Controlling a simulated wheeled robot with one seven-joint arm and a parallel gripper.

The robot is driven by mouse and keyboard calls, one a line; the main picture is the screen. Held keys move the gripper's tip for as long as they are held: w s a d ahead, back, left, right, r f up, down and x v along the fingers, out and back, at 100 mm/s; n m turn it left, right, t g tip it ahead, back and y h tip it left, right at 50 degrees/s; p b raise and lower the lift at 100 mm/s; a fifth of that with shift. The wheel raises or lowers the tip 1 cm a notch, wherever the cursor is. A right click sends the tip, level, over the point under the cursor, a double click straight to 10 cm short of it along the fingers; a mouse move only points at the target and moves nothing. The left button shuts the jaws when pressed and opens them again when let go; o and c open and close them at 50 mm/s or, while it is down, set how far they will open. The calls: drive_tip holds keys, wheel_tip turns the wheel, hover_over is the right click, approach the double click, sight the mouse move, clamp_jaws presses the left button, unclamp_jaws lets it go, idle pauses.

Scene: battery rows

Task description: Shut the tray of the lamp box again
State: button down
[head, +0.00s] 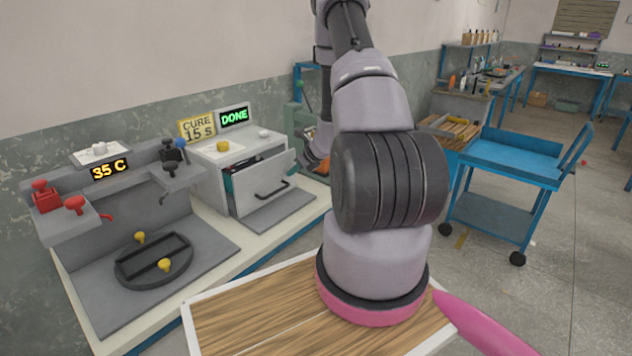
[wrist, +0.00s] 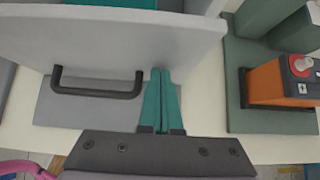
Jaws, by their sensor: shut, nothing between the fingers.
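The lamp box (head: 238,152) stands on the bench in the head view, with a green DONE display on top. Its tray (head: 264,186) is pulled out, with a gap behind the pale front panel and dark contents partly showing inside. The black handle (head: 272,191) is on the panel; in the wrist view the panel (wrist: 110,40) fills the top and the handle (wrist: 97,88) lies left of my fingers. My gripper (wrist: 160,72) is shut and empty, its teal fingertips at the panel right of the handle. I cannot tell whether they touch it. The arm hides part of the head view.
Left of the box is a grey station (head: 104,172) with a 35 C display and a round black holder (head: 154,262). A blue cart (head: 512,158) stands on the floor at right.

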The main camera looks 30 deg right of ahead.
drive_tip(key=w, duration=0.1)
drive_tip(key=w+a, duration=0.1)
drive_tip(key=w, duration=0.1)
drive_tip(key=w+a, duration=0.1)
drive_tip(key=w, duration=0.1)
drive_tip(key=shift+w, duration=0.2)
drive_tip(key=shift+w+r, duration=0.1)
drive_tip(key=shift+w, duration=0.05)
drive_tip(key=shift+w+a, duration=0.1)
